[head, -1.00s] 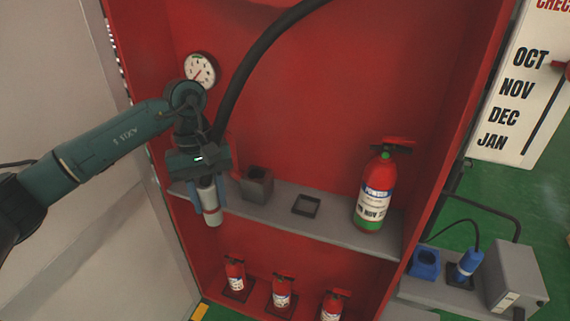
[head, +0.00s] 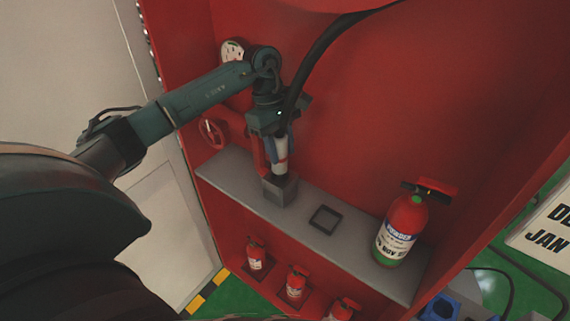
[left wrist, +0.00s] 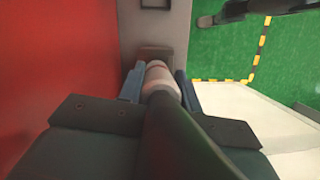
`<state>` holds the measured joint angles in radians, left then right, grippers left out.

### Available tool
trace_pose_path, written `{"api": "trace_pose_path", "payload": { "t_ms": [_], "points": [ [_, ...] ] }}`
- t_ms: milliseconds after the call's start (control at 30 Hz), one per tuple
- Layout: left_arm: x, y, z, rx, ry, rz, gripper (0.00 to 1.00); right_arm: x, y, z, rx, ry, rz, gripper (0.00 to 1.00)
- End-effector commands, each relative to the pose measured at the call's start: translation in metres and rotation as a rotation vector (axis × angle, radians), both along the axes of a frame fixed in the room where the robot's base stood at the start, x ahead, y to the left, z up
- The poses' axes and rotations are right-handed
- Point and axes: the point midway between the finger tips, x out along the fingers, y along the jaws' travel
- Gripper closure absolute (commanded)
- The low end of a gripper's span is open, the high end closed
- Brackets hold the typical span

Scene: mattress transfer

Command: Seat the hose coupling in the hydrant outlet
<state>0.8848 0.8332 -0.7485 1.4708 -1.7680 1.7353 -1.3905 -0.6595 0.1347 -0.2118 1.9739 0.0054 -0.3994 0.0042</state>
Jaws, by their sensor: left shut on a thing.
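The hose coupling (head: 281,158) is a pale cylinder with a red band on the end of a thick black hose (head: 325,50). My left gripper (head: 279,150) is shut on it, with blue fingers on either side. The hydrant outlet is the grey square block (head: 279,190) on the shelf. The coupling's lower end is at the block's top opening in the head view; whether it is inside is hidden. In the left wrist view the coupling (left wrist: 158,75) lies between the fingers, with the block (left wrist: 155,54) just beyond. My right gripper is not in view.
The grey shelf (head: 233,178) crosses the red cabinet. An empty square frame (head: 325,219) and a large fire extinguisher (head: 400,232) stand to the right. A red valve wheel (head: 212,133) is at the left. Several small extinguishers stand below.

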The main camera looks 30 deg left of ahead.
Motion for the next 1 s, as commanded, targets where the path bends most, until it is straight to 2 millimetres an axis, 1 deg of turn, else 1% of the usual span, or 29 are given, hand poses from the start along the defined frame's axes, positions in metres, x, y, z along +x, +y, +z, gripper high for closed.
{"api": "trace_pose_path", "payload": {
  "t_ms": [100, 267, 400, 467, 700, 833, 867, 1000],
  "points": [
    [0.000, 0.000, -0.012, -0.001, -0.002, 0.001, 0.98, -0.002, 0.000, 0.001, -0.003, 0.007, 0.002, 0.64],
    [0.000, 0.000, -0.025, -0.002, 0.000, -0.001, 0.98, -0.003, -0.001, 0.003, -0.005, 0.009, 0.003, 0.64],
    [0.000, -0.001, -0.045, -0.003, 0.001, -0.001, 0.98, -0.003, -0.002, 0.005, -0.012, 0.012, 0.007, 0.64],
    [0.000, 0.000, -0.051, -0.001, -0.001, -0.001, 0.98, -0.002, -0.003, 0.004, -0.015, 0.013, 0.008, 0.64],
    [0.001, 0.000, -0.054, 0.000, -0.004, -0.002, 0.98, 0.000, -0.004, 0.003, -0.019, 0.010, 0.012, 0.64],
    [0.001, 0.000, -0.059, 0.000, -0.004, -0.002, 0.98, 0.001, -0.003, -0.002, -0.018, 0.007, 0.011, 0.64],
    [0.000, 0.000, -0.058, 0.000, -0.003, -0.001, 0.65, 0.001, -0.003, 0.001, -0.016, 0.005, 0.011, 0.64],
    [0.000, 0.000, -0.057, 0.000, -0.002, -0.003, 0.53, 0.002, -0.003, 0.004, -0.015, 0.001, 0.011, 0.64]
  ]
}}
